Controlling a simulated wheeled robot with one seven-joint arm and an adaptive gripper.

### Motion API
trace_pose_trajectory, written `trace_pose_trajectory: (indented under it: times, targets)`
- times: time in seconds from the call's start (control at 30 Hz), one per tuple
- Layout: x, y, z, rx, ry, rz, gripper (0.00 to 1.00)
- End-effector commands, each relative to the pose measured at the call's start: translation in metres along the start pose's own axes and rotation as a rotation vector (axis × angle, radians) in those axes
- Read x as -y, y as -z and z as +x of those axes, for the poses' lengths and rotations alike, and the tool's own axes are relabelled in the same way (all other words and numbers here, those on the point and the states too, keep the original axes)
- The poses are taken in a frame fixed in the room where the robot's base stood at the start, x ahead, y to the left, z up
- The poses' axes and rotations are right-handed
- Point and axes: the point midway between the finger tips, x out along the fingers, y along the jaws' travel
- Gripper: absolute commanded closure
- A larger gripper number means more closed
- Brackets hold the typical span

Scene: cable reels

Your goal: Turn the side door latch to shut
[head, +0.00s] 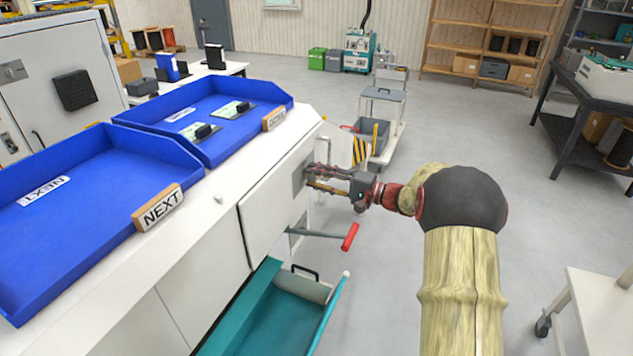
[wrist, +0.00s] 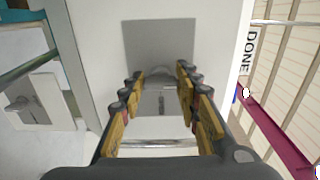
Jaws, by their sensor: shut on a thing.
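The side door (head: 272,207) is a white panel in the side of the long white cabinet. A grey square plate (head: 299,178) sits on it, partly behind my gripper (head: 315,178). In the wrist view the grey plate (wrist: 158,38) is straight ahead. The small grey latch (wrist: 161,98) lies between the fingers of my gripper (wrist: 160,82). The fingers are on both sides of the latch and shut on it. The exact contact and the latch's angle are hard to make out.
Below the door, a lever with a red grip (head: 350,237) sticks out, and a teal drawer (head: 277,318) stands open. Blue trays (head: 70,150) with wooden signs rest on the cabinet top. A trolley (head: 385,105) stands beyond. Open floor lies to the right of my arm.

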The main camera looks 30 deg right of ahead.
Motion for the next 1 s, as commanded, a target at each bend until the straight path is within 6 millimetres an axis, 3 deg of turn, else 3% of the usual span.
trace_pose_trajectory:
  times: [0.37,0.4,0.7,1.0]
  targets:
    - [-0.0018,-0.0007,0.0000,0.001,-0.002,-0.003,0.93]
    - [-0.0018,-0.0007,0.0000,0.001,-0.002,-0.003,0.66]
    - [-0.0009,-0.0004,0.0000,0.001,-0.001,-0.003,0.49]
    - [-0.0005,-0.0001,-0.0007,0.000,-0.001,-0.003,0.49]
